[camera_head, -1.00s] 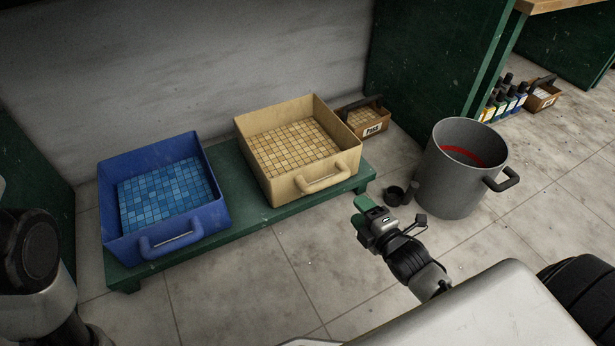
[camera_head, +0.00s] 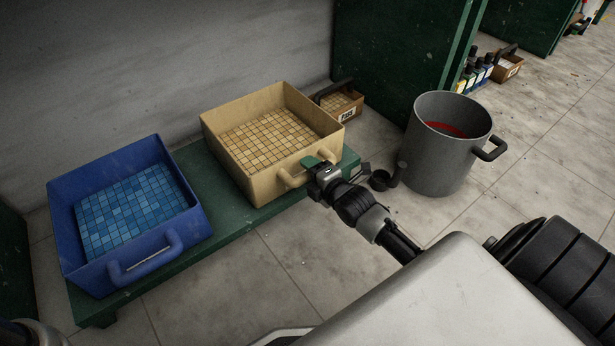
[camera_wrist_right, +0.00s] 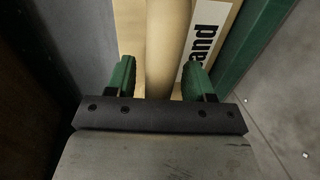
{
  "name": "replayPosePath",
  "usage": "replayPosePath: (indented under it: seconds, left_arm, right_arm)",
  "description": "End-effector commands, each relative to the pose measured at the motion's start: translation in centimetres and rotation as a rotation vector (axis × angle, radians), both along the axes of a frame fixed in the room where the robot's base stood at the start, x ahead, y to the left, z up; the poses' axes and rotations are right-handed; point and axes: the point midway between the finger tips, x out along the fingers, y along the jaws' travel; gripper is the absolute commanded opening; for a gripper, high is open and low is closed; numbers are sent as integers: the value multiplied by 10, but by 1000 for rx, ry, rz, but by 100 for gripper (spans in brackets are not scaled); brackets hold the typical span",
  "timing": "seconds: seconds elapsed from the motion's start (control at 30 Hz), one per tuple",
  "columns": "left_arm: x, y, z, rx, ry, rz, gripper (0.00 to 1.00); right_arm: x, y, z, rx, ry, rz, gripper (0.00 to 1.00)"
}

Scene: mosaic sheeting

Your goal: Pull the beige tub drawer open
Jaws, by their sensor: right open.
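The beige tub (camera_head: 242,160) sits on a low green stand, its front handle (camera_head: 290,180) facing out, with beige tiles inside. My right gripper (camera_head: 318,166) is at that handle and covers its right part. In the right wrist view the handle (camera_wrist_right: 168,50) runs between the two green fingers of my open right gripper (camera_wrist_right: 168,78), with a small gap visible on each side. A label with dark letters shows on the tub's front (camera_wrist_right: 208,40). My left gripper is out of view.
A blue tub (camera_head: 75,245) with blue tiles stands left on the same green stand (camera_head: 235,215). A grey bucket (camera_head: 440,155) and a small dark cup (camera_head: 381,180) stand to the right. A small tile box (camera_head: 347,113) is behind. The floor in front is clear.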

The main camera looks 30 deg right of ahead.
Motion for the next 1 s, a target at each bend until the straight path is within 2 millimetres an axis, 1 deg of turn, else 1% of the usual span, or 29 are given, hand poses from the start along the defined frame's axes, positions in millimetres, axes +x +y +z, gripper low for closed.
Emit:
replayPosePath:
  seconds: [0.03,0.13,0.4,0.43,0.77,1.0]
  left_arm:
    - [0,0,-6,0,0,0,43]
    - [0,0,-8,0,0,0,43]
    - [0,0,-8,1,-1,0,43]
    - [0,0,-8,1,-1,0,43]
    - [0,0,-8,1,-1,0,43]
    - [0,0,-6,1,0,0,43]
  right_arm:
    - [5,0,-3,-1,-2,0,53]
    - [10,1,-3,0,0,0,53]
    - [11,1,-2,0,1,1,53]
    - [11,1,-2,0,1,1,51]
    - [11,1,-2,0,0,1,1]
    - [10,1,-1,0,1,1,0]
